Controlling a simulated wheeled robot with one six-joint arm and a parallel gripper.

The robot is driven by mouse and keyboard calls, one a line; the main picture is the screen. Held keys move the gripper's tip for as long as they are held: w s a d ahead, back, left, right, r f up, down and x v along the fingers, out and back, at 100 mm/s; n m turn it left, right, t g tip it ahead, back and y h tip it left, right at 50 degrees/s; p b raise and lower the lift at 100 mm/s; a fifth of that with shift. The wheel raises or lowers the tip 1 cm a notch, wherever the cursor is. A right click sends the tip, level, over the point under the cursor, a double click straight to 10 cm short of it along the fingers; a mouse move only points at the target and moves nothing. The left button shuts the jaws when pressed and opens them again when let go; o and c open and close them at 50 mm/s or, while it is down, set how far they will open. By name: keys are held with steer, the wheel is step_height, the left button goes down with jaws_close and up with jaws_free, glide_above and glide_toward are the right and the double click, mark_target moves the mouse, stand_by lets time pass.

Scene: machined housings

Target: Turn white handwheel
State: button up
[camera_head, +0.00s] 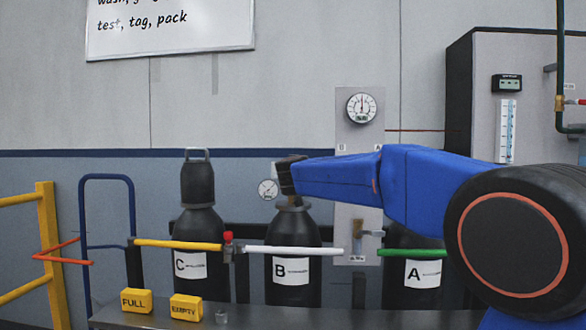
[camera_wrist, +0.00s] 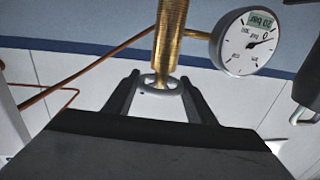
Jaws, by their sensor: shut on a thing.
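The white handwheel (camera_wrist: 161,84) is a small pale ring on the end of a brass valve body (camera_wrist: 170,38) in the wrist view. My gripper (camera_wrist: 160,88) has its two dark fingers on either side of the wheel and is shut on it. In the head view my gripper (camera_head: 290,190) is over the top of the black cylinder marked B (camera_head: 293,230). The handwheel cannot be made out there.
A round gauge (camera_wrist: 244,42) sits close beside the valve, with a copper pipe (camera_wrist: 110,55) opposite. Cylinder C (camera_head: 200,222) stands left, capped; cylinder A (camera_head: 412,290) stands right, partly behind my arm. White (camera_head: 293,251), yellow (camera_head: 180,244) and green (camera_head: 408,253) bars cross the cylinders.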

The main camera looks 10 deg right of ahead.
steer(key=shift+a+h, duration=0.1)
steer(key=shift+h, duration=0.2)
steer(key=m+g+h, duration=0.1)
steer(key=m+h, duration=0.1)
steer(key=h, duration=0.1)
steer(key=m+g+h, duration=0.2)
steer(key=m+h, duration=0.1)
steer(key=shift+w+f, duration=0.1)
steer(key=m+g+h, duration=0.5)
steer(key=g, duration=0.1)
steer(key=shift+g+h, duration=0.4)
steer(key=o, duration=1)
steer(key=shift+o, duration=0.2)
steer(key=v, duration=1.7)
steer(key=shift+s, duration=0.2)
